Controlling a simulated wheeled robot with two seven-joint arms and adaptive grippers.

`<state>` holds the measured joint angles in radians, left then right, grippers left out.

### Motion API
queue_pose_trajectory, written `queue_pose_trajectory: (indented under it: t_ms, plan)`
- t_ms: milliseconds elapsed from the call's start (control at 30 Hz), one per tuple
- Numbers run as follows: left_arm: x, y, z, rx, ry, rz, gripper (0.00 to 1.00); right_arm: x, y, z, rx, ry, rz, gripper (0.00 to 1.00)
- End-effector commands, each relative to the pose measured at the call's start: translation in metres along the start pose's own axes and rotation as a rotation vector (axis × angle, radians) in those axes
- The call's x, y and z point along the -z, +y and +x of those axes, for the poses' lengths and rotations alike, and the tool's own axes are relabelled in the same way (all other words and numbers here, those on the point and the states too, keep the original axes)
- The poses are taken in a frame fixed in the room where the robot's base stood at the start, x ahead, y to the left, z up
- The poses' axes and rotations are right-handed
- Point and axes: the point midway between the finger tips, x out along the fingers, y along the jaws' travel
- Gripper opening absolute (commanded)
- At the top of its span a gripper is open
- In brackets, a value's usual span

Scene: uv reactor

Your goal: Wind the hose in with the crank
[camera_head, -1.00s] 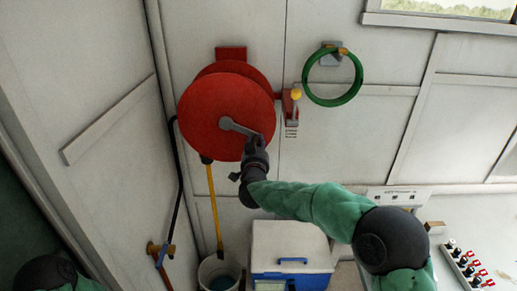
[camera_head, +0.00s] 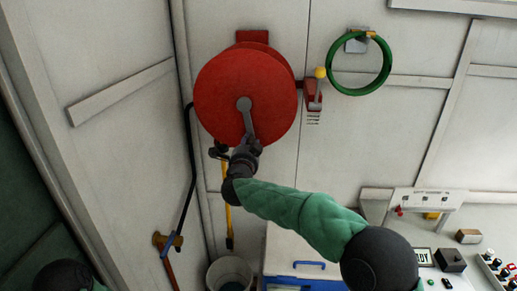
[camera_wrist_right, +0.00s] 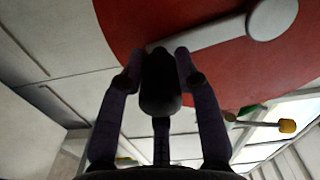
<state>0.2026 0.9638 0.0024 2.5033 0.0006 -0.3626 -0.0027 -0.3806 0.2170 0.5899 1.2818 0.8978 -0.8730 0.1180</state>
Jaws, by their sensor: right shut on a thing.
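The red hose reel (camera_head: 222,105) hangs on the wall in the head view. Its grey crank (camera_head: 248,122) points down from the hub, slightly to the right. My right gripper (camera_head: 247,153) is shut on the crank's dark handle (camera_wrist_right: 160,88), which shows between both fingers in the right wrist view. The grey crank arm (camera_wrist_right: 225,30) lies across the red disc there. A yellow hose (camera_head: 229,220) hangs below the reel, partly hidden by my gripper; its lower end is near the bucket's rim. My left gripper is out of view.
A yellow-knobbed lever (camera_head: 320,73) on a red bracket and a coiled green hose (camera_head: 332,80) are right of the reel. A black pipe (camera_head: 190,170) runs down at left. Below stand a bucket (camera_head: 212,277) and a white box with a blue handle (camera_head: 309,265).

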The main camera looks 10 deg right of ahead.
Motion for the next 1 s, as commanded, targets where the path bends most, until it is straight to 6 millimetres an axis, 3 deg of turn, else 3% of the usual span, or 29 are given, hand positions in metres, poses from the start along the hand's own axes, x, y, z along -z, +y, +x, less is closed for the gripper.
queue_pose_trajectory:
  t_ms: [33, 300, 1000]
  plan:
    - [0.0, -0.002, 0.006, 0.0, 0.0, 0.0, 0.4, -0.017, 0.011, -0.002, -0.013, -0.021, 0.027, 0.0]
    - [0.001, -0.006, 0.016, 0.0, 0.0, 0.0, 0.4, -0.034, 0.003, -0.002, -0.013, -0.019, 0.194, 0.0]
    - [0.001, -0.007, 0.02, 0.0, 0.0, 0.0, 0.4, -0.042, -0.005, -0.002, -0.012, -0.018, 0.289, 0.0]
